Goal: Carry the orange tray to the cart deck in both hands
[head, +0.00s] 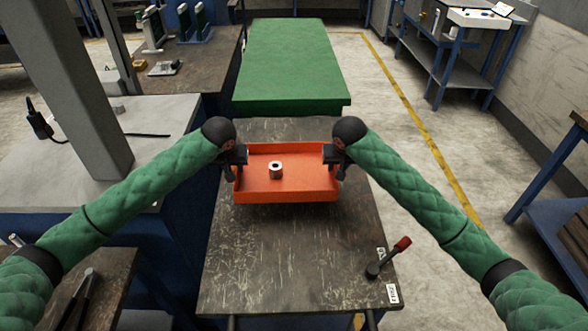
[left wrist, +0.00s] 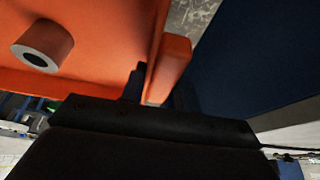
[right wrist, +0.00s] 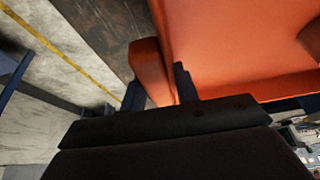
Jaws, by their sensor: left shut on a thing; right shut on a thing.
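The orange tray (head: 305,188) is level over the dark scratched deck (head: 290,255), near its far end. A dark shadow lies along its near edge; I cannot tell whether it touches the deck. My left gripper (head: 235,165) is shut on the tray's left side, at an orange lug (left wrist: 172,62). My right gripper (head: 338,165) is shut on its right side, at a matching lug (right wrist: 148,68).
A lever with a red knob (head: 402,243) stands at the deck's near right corner, beside white labels. A green-topped table (head: 290,65) is beyond the deck. A grey bench with a post (head: 75,90) is left. Floor with a yellow line (head: 420,125) is clear at right.

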